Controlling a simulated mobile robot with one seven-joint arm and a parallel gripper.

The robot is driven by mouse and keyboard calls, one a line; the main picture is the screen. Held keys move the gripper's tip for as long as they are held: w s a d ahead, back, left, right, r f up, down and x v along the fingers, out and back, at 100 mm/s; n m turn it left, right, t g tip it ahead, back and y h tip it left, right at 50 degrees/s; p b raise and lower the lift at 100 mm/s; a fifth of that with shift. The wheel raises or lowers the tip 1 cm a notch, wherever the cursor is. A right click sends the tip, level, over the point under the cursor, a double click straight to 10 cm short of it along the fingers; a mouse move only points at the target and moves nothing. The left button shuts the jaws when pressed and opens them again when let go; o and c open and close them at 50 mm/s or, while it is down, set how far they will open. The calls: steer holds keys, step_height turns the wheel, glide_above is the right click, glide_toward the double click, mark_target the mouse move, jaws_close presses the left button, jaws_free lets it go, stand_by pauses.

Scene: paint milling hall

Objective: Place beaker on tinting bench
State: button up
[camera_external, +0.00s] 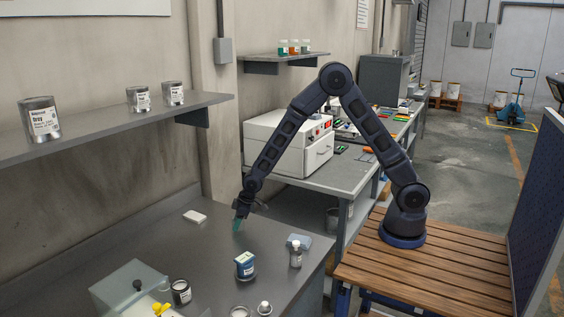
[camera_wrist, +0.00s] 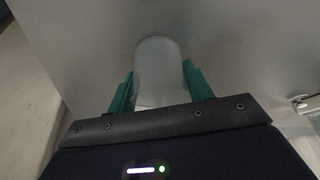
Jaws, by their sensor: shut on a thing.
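My gripper (camera_wrist: 158,72) has its two green fingers on either side of a clear, pale beaker (camera_wrist: 160,55) in the wrist view and is shut on it. In the external view my gripper (camera_external: 239,224) points down, low over the grey bench top (camera_external: 150,245), at the bench's back middle. The beaker cannot be made out clearly there, so whether it touches the bench top is hard to tell. Which bench is the tinting bench is not labelled.
A white pad (camera_external: 195,216) lies left of my gripper. A shelf (camera_external: 110,125) with cans overhangs the back.

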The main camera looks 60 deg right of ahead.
steer(key=shift+f, duration=0.1)
steer(key=o, duration=1)
steer(key=shift+c, duration=0.2)
steer(key=v, duration=1.2)
steer(key=s+d+r+m+h, duration=0.1)
steer(key=s+d+r+m, duration=0.1)
steer(key=s+d+r, duration=0.55)
steer(key=s+d+r+m, duration=0.1)
steer(key=s+d+r, duration=0.4)
steer(key=d+r, duration=0.55)
steer(key=s+d+r+m, duration=0.1)
steer(key=s+d, duration=0.3)
steer(key=s, duration=0.3)
steer(key=s+d+r+m+h, duration=0.1)
steer(key=s+d+r, duration=0.1)
steer(key=s+d, duration=0.2)
steer(key=s+d+r+m, duration=0.1)
steer(key=s+d, duration=0.3)
steer(key=s, duration=0.7)
steer(key=shift+r+m+t, duration=0.2)
steer(key=shift+m+t, duration=0.1)
steer(key=shift+m, duration=0.3)
